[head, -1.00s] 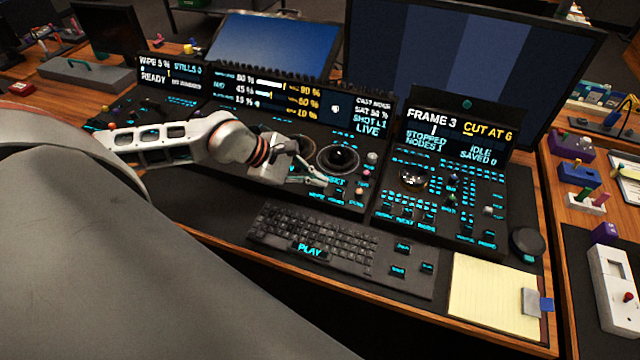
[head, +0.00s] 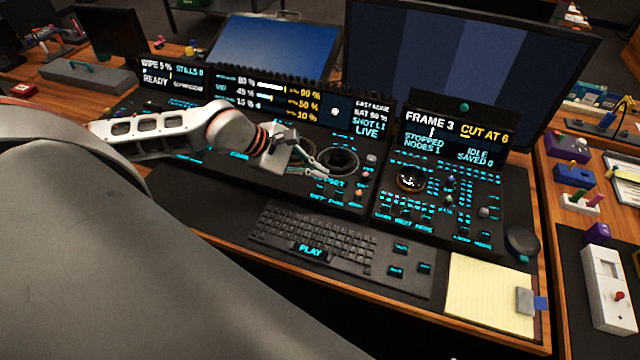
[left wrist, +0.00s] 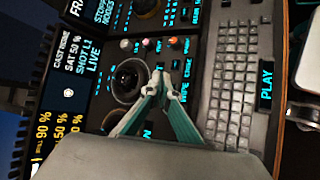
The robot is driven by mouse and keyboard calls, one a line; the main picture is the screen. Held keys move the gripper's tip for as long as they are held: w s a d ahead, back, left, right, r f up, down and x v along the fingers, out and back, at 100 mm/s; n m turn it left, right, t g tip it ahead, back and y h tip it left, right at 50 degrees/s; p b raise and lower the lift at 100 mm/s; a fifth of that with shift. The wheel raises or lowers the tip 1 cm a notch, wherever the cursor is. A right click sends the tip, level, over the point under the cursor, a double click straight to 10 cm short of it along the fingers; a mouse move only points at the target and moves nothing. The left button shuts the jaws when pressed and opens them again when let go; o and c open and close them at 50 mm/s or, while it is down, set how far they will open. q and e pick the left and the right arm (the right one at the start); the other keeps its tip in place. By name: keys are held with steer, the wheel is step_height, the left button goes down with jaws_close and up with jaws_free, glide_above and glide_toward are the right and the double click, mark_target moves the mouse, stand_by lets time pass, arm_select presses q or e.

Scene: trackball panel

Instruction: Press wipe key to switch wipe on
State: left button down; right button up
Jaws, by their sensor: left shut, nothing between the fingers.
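The trackball panel (head: 240,157) is black with glowing cyan labels. In the left wrist view, a small cyan label that seems to read WIPE (left wrist: 184,91) lies just beside my fingertips. The wipe key itself is hard to pick out, and my fingers partly cover that area. My left gripper (head: 322,174) is shut and empty, its fingertips just in front of the black trackball (head: 339,159). In the left wrist view, the closed tips (left wrist: 158,76) lie over the panel between trackball and keyboard; contact cannot be told. The left screen (head: 170,76) reads WIPE 5 % and READY. My right gripper is not in view.
A keyboard (head: 315,235) with a PLAY key lies in front of the panel. Small coloured knobs (head: 363,181) stand right of the trackball. A second panel (head: 445,190) with a tilted screen is farther right, and a yellow notepad (head: 487,295) lies in front of it.

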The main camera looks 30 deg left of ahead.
arm_select(q)
steer(key=shift+r+p, duration=0.55)
steer(key=shift+r, duration=0.9)
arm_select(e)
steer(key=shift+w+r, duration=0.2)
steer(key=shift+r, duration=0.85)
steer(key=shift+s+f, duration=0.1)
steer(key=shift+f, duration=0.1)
arm_select(q)
steer(key=shift+s+f, duration=0.1)
